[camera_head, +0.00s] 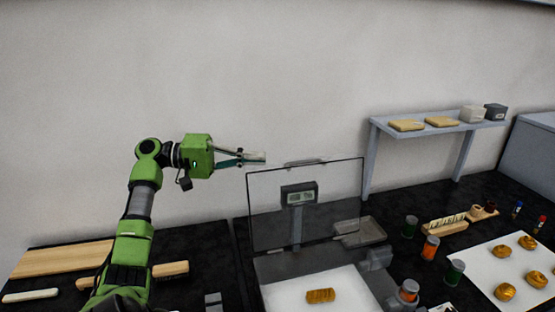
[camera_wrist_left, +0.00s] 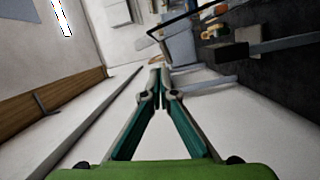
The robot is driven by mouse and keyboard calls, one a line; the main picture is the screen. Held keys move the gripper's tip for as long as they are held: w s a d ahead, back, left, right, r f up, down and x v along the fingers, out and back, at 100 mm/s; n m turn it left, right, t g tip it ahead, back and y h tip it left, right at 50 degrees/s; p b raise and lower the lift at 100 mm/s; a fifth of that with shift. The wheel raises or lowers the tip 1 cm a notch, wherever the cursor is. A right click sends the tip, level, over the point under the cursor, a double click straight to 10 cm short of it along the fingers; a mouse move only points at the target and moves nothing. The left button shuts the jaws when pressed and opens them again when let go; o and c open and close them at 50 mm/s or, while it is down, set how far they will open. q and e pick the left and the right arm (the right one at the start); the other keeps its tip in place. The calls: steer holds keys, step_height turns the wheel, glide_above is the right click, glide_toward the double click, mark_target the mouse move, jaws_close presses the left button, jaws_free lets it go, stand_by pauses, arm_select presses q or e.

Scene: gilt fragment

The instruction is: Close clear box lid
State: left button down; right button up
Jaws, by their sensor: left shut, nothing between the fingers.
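The clear lid (camera_head: 272,212) is a see-through panel with a thin dark frame. It stands upright, open, at the back of the box (camera_head: 270,268), with a small handle (camera_head: 305,162) at its top edge. On the box's white floor lies a gold fragment (camera_head: 320,296). My left gripper (camera_head: 262,158) is shut and empty, level with the lid's top edge near its upper left corner. I cannot tell whether it touches the lid. Its closed fingers also show in the left wrist view (camera_wrist_left: 158,78). My right gripper is not in view.
A display on a post (camera_head: 300,195) shows through the lid. To the right stand several jars (camera_head: 430,249), a metal tray (camera_head: 360,231) and a white sheet (camera_head: 482,262) with gold pieces. A grey shelf (camera_head: 440,128) stands behind. Wooden boards (camera_head: 65,259) lie at left.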

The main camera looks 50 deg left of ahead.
arm_select(q)
steer(key=v, duration=0.2)
steer(key=shift+s+a, duration=0.25)
steer(key=shift+s, duration=0.1)
steer(key=shift+r, duration=0.1)
